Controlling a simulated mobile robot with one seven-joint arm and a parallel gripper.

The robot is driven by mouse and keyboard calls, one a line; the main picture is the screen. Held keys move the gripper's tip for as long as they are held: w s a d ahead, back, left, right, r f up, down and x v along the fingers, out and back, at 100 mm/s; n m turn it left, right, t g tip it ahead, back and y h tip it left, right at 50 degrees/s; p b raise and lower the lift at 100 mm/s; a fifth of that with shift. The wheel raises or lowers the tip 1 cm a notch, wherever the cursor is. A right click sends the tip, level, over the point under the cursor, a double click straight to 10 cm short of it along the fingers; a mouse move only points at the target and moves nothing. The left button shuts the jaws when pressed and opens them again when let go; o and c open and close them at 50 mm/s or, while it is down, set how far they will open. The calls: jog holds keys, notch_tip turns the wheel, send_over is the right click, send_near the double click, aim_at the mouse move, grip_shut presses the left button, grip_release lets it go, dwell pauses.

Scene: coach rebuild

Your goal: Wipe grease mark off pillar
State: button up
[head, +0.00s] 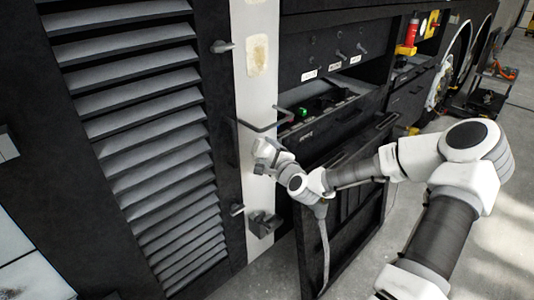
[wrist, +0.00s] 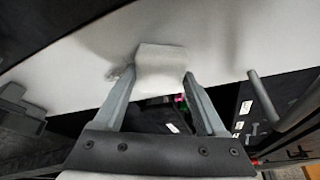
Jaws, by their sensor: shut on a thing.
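The pale pillar (head: 257,95) stands upright between the louvred panel and the dark cabinet, and it fills the upper wrist view (wrist: 225,40). A yellowish-brown patch (head: 257,55) shows high on the pillar, well above my gripper (head: 265,152). I cannot tell whether this patch is the grease mark. In the wrist view, my gripper (wrist: 161,78) is shut on a white block-like pad (wrist: 162,62). The pad is at the pillar face; whether it touches is unclear. A faint grey smudge (wrist: 120,75) shows beside the left finger. The pillar behind the pad is hidden.
A bent bar (head: 265,126) sticks out just above my gripper; a rod (wrist: 263,95) shows right in the wrist view. A bracket (head: 262,224) juts out below. The louvred panel (head: 145,130) is left, an open cabinet drawer (head: 335,115) right, and a dark leaning panel (head: 345,230) below my arm.

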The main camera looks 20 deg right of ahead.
notch_tip(320, 180, down, 10)
jog(key=b, duration=0.7)
jog(key=shift+a+b, duration=0.1)
jog(key=shift+b, duration=0.3)
dwell(0.4)
jog(key=shift+s+d+p, duration=0.1)
jog(key=shift+s+d, duration=0.25)
jog(key=shift+s, duration=0.6)
jog(key=shift+s+d+p, duration=0.15)
jog(key=shift+s+d, duration=0.2)
jog(key=shift+s, duration=0.55)
jog(key=shift+s+d+p, duration=0.1)
jog(key=shift+s+d, duration=0.25)
jog(key=shift+s, duration=0.6)
jog(key=shift+s, duration=0.1)
jog(key=s, duration=0.1)
jog(key=s+d, duration=0.1)
jog(key=shift+s, duration=0.3)
jog(key=shift+w, duration=0.1)
jog(key=w+a, duration=0.2)
jog(key=w, duration=0.4)
jog(key=shift+a, duration=0.15)
